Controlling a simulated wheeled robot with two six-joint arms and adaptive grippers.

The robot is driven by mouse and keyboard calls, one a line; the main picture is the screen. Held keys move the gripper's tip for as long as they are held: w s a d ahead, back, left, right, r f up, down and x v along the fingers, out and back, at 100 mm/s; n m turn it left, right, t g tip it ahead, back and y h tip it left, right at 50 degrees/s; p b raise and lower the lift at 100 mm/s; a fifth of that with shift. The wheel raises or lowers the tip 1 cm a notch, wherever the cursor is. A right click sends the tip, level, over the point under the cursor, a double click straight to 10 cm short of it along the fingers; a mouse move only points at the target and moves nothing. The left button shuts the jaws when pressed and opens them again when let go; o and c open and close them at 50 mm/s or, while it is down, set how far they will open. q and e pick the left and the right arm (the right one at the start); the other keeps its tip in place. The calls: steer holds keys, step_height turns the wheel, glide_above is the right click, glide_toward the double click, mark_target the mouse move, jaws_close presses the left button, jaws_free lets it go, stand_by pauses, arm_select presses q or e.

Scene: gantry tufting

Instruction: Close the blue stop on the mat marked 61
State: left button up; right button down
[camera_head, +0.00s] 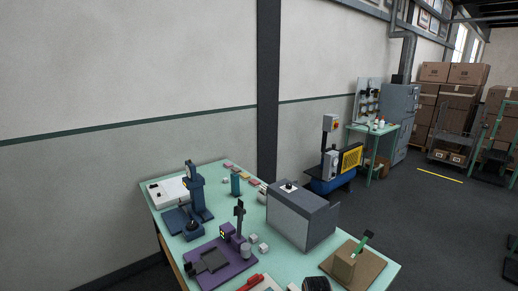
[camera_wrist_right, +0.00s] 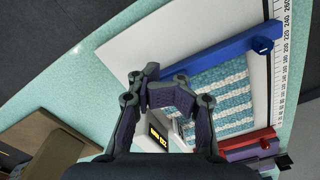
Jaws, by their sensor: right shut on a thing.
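The blue stop (camera_wrist_right: 225,52) is a long blue bar lying slantwise across the white mat (camera_wrist_right: 200,32) in the right wrist view. A blue-and-white striped tufted piece (camera_wrist_right: 222,95) lies beside it. My right gripper (camera_wrist_right: 165,92) is shut at the bar's lower left end; its fingers hide the exact contact. A red bar (camera_wrist_right: 240,143) lies across the other side of the striped piece. I cannot read a 61 on the mat. My left gripper is in neither view.
A ruler strip (camera_wrist_right: 284,35) runs along the mat's right side. In the head view, a grey box machine (camera_head: 300,220) and a purple fixture (camera_head: 215,262) stand on the green table (camera_head: 155,200).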

steer(key=shift+f, duration=0.1)
steer(key=shift+f+b, duration=0.6)
steer(key=shift+f, duration=0.55)
steer(key=shift+w+a+b, duration=0.85)
steer(key=shift+w+a, duration=0.4)
steer(key=shift+w, duration=0.3)
stand_by(0.8)
steer(key=shift+w+a+b, duration=0.4)
steer(key=shift+w+b, duration=0.05)
steer(key=shift+w, duration=0.1)
steer(key=shift+r, duration=0.1)
stand_by(0.7)
steer(key=shift+s+d+p, duration=0.15)
steer(key=shift+s+p, duration=0.05)
steer(key=shift+p, duration=0.45)
steer(key=shift+s+d+p, duration=0.2)
steer(key=shift+s+p, duration=0.1)
steer(key=shift+p, duration=0.05)
